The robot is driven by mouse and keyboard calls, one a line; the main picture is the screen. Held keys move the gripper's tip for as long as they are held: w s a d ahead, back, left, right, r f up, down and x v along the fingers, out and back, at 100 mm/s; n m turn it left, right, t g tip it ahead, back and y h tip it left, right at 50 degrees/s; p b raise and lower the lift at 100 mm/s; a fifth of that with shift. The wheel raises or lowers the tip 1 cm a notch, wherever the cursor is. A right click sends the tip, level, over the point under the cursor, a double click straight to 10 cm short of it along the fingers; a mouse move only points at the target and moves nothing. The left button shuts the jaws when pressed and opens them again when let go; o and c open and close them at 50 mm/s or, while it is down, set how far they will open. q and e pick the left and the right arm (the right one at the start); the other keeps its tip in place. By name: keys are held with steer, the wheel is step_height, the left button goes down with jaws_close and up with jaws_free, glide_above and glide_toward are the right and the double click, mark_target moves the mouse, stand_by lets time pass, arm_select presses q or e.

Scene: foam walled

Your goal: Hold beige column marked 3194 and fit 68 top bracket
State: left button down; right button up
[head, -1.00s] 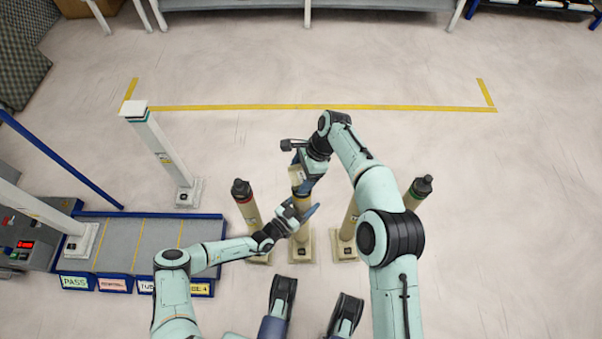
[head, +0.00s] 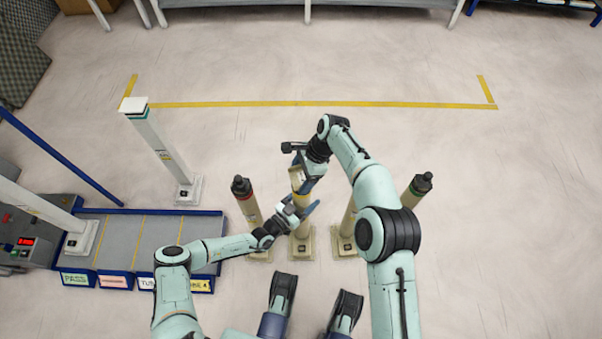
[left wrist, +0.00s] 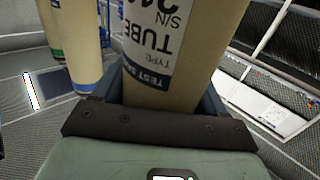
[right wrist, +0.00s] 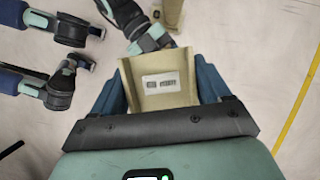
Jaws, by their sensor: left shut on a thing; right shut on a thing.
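The middle beige column (head: 303,222) stands upright on a square foot in the head view. My left gripper (head: 297,211) is shut around its shaft. The left wrist view shows the column's shaft (left wrist: 172,60) between the fingers, with an upside-down label reading TUBE and S/N; the number is cut off. My right gripper (head: 306,174) is shut on a beige bracket (head: 297,180) at the column's top. The right wrist view shows the bracket (right wrist: 160,98) as a channel with a small printed plate, between both fingers. I cannot tell whether it is seated on the column.
A dark-capped column with a red band (head: 247,205) stands close on the left. Another with a green band (head: 419,187) stands on the right, partly behind my right arm. A white column (head: 160,145) and a grey conveyor (head: 120,235) are further left.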

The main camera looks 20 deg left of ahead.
arm_select(q)
steer(key=shift+a, duration=0.1)
arm_select(e)
steer(key=shift+f, duration=0.25)
steer(key=o, duration=1.1)
steer(key=v, duration=1.2)
arm_select(q)
jaws_free()
